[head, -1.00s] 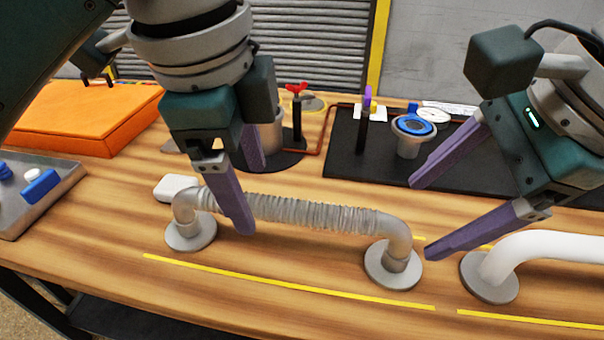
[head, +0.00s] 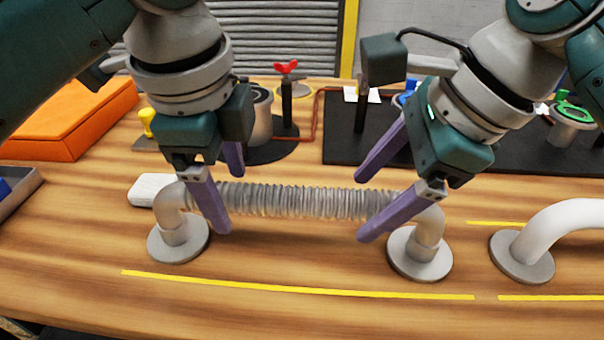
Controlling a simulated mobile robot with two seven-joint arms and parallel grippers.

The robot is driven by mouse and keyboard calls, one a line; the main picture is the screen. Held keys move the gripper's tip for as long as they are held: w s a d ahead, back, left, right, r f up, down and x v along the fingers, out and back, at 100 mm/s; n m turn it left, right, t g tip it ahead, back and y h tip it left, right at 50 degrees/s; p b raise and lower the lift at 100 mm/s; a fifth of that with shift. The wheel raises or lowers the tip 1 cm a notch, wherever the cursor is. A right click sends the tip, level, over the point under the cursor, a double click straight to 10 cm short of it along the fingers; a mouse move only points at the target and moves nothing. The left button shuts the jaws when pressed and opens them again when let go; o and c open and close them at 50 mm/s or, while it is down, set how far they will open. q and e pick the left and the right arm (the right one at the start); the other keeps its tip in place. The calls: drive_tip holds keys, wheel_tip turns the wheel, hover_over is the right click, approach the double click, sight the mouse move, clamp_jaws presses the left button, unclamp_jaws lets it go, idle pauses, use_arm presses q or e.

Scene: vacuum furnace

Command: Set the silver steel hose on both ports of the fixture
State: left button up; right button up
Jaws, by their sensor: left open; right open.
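The silver steel hose (head: 300,201) lies on the wooden bench, with a ribbed middle and a bent elbow and round flange at each end. My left gripper (head: 229,203) is open, its purple fingers on either side of the hose near the left elbow. My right gripper (head: 362,211) is open, its fingers spread across the hose near the right elbow. Behind stands a grey upright port (head: 262,118) on a dark round base, partly hidden by my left gripper. A blue-ringed port (head: 402,99) on a black board is mostly hidden by my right gripper. I cannot tell which ports are the fixture's.
A white pipe (head: 560,225) with a flange stands at the right. A green-ringed port (head: 572,112) is at the back right. A red-handled post (head: 286,100) stands behind the hose. An orange box (head: 70,115) lies at the left. The bench front is clear, with yellow lines (head: 300,290).

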use_arm(q)
drive_tip(key=shift+w+f, duration=0.25)
drive_tip(key=shift+f, duration=1.1)
drive_tip(key=shift+w+f, duration=0.25)
drive_tip(key=shift+f, duration=1.05)
use_arm(e)
drive_tip(key=shift+x, duration=2.65)
use_arm(q)
clamp_jaws()
use_arm(e)
clamp_jaws()
use_arm(q)
drive_tip(key=shift+r, duration=0.1)
